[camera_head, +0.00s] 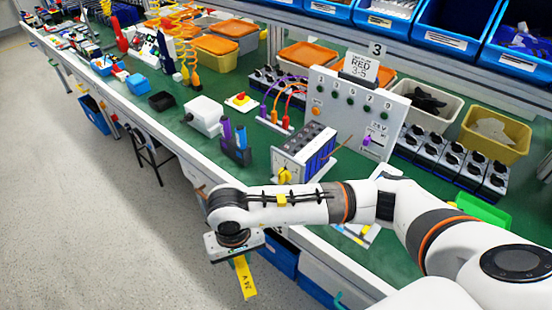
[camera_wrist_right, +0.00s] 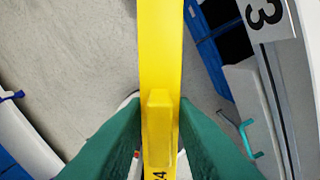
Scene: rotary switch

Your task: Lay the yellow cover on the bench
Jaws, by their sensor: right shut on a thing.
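The yellow cover (camera_head: 245,278) is a flat, narrow strip with dark lettering. It hangs below my right gripper (camera_head: 238,257), out over the floor in front of the bench's edge. In the right wrist view the green fingers of my right gripper (camera_wrist_right: 160,125) are shut on a raised rib of the yellow cover (camera_wrist_right: 161,45). The bench (camera_head: 178,125) has a green top with a white front edge. My right forearm crosses over its near part and hides some of it. My left gripper is not in view.
Purple and blue pieces (camera_head: 236,145) and a white box (camera_head: 203,115) are to the left. Bare green bench shows between them.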

